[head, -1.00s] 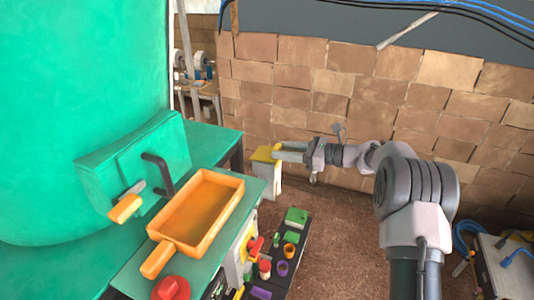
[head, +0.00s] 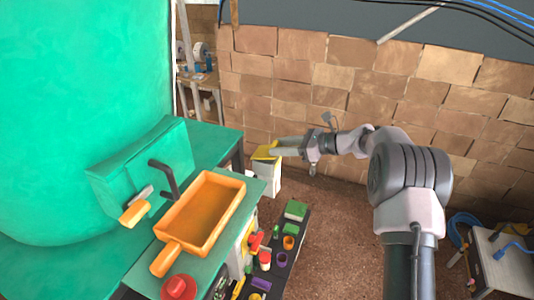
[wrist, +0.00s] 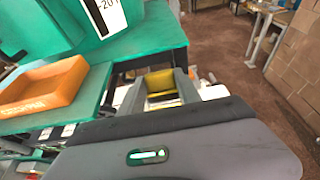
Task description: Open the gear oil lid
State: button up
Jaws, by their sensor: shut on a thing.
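The gear oil container appears to be the white box (head: 267,178) with a yellow lid (head: 264,153), standing on the floor beyond the green bench in the head view. My gripper (head: 277,151) reaches in from the right and is shut on the lid. A yellow strip also shows just above the fingers, so the lid may be slightly tilted; I cannot tell how far it is open. In the wrist view my gripper (wrist: 166,88) shows as two grey fingers with the yellow lid (wrist: 162,83) between them. Most of the box is hidden there.
An orange tray (head: 205,208) sits on the green bench (head: 205,145) at the left. A low dark rack (head: 287,243) of small coloured parts stands below it. A brick wall (head: 350,90) is close behind my arm.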

aim_at(275, 144)
jog(key=shift+w+a+r+h+p, duration=0.15)
jog(key=shift+r+h+p, duration=0.2)
jog(key=shift+p, duration=0.4)
jog(key=shift+s+a+r+h+p, duration=0.15)
jog(key=shift+r+h+p, duration=0.15)
jog(key=shift+p, duration=0.4)
jog(key=shift+w+a+r+p, duration=0.1)
jog(key=shift+w+p, duration=0.05)
jog(key=shift+p, duration=0.35)
jog(key=shift+g+h, duration=0.25)
jog(key=shift+g, duration=0.05)
jog(key=shift+a+r+p, duration=0.2)
jog(key=shift+r+p, duration=0.1)
jog(key=shift+p, duration=0.5)
jog(key=p, duration=0.1)
jog(key=h+p, duration=0.1)
jog(key=shift+w+a+r+p, duration=0.15)
jog(key=shift+a+r+p, duration=0.15)
jog(key=shift+p, duration=0.1)
jog(key=shift+g, duration=0.3)
jog(key=shift+f+h, duration=0.1)
jog(key=shift+h, duration=0.2)
